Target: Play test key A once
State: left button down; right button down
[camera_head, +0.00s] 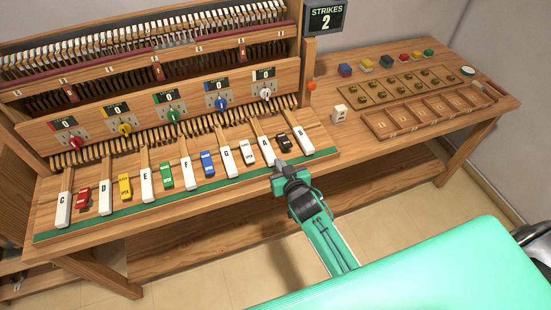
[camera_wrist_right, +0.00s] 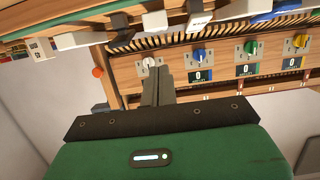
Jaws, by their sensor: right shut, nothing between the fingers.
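Key A (camera_head: 265,150) is a long white key lettered A, towards the right end of the keyboard. My right gripper (camera_head: 279,164) is shut and empty, with its fingertips close to the front end of key A. I cannot tell whether they touch it. In the right wrist view the closed fingers (camera_wrist_right: 157,90) point up at the piano front, below the white keys. My left gripper is not in view.
A dark block (camera_head: 284,143) and white key B (camera_head: 300,139) lie to the right of key A; key G (camera_head: 228,161) lies to the left. A green strip (camera_head: 130,222) runs along the front edge. A wooden tray (camera_head: 430,115) and small colored blocks stand farther right.

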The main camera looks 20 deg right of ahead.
jog(key=shift+b+v, duration=0.3)
jog(key=shift+v, duration=1.6)
jog(key=shift+f, duration=0.2)
jog(key=s+f+g, duration=0.2)
jog(key=s+f, duration=0.3)
jog(key=f, duration=0.6)
jog(key=s+f+n+g, duration=0.1)
jog(key=s+f+g, duration=0.3)
jog(key=f, duration=0.6)
jog(key=s+f+g, duration=0.1)
jog(key=s+f, duration=0.5)
jog(key=f, duration=0.5)
jog(key=s+d+f+g, duration=0.2)
jog(key=s+f, duration=0.4)
jog(key=s, duration=0.5)
jog(key=s+d+f+g, duration=0.2)
jog(key=s+f, duration=0.4)
jog(key=s, duration=0.4)
jog(key=s+d+f+n+g, duration=0.1)
jog(key=s+d+f+g, duration=0.1)
jog(key=s+f, duration=0.4)
jog(key=s+g, duration=0.1)
jog(key=s, duration=0.4)
jog(key=shift+s+h, duration=0.3)
jog(key=shift+s, duration=0.05)
jog(key=shift+d+f, duration=0.1)
jog(key=shift+d, duration=0.05)
